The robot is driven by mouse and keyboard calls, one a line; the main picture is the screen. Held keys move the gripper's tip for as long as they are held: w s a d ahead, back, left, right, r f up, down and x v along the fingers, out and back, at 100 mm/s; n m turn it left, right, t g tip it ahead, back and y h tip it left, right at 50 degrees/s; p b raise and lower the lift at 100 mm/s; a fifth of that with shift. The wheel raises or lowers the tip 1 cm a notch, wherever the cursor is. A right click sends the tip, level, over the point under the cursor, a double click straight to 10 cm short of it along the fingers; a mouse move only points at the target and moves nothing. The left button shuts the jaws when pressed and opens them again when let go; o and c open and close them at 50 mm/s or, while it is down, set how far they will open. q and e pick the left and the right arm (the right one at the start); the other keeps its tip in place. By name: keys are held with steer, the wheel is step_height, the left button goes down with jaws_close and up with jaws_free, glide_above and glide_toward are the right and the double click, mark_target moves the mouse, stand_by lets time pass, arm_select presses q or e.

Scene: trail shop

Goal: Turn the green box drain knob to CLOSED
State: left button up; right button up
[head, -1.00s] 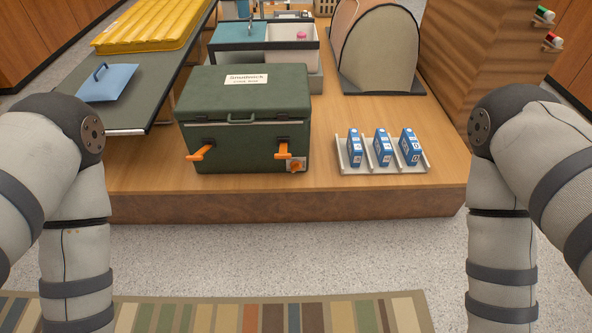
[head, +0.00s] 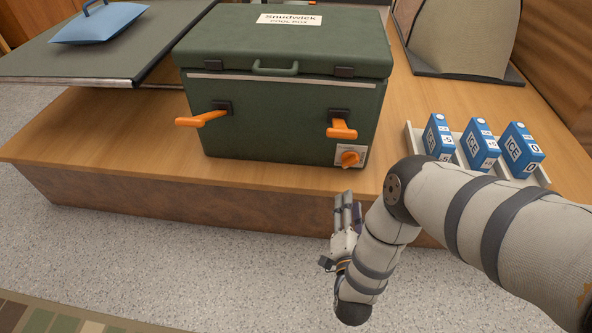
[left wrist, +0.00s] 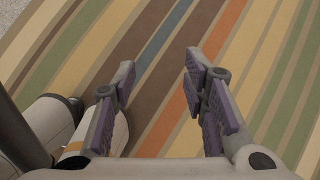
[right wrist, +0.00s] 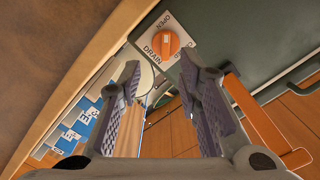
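The green cool box (head: 285,110) stands shut on the wooden platform. Its orange drain knob (head: 349,158) is on a pale plate at the lower right of its front. In the right wrist view the knob (right wrist: 166,44) is just past my fingertips, with DRAIN and OPEN readable on its plate; I cannot tell its exact setting. My right gripper (head: 346,204) is below and in front of the knob, before the platform's edge. In the right wrist view its fingers (right wrist: 160,72) are open, empty and apart from the knob. My left gripper (left wrist: 160,68) is open and empty above the striped rug.
Two orange latch handles (head: 202,118) (head: 342,130) stick out of the box front, one just above the knob. A rack (head: 412,140) of blue ice packs (head: 482,146) is to the right. The platform's front edge (head: 180,165) is below the box. Floor in front is clear.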

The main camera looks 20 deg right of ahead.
mark_target(350, 165)
steer(key=b+x, duration=0.1)
steer(key=x, duration=0.2)
steer(key=b+x, duration=0.1)
steer(key=x, duration=0.3)
steer(key=r+b+x, duration=0.1)
steer(key=x, duration=0.3)
steer(key=shift+w+d, duration=0.1)
steer(key=shift+w, duration=0.1)
steer(key=shift+w+d+r, duration=0.15)
steer(key=shift+w+d, duration=0.1)
steer(key=shift+w, duration=0.25)
arm_select(q)
steer(key=s+f, duration=0.1)
steer(key=f, duration=0.1)
steer(key=shift+s+f+g, duration=0.35)
steer(key=shift+s+g, duration=0.05)
arm_select(e)
jaws_close()
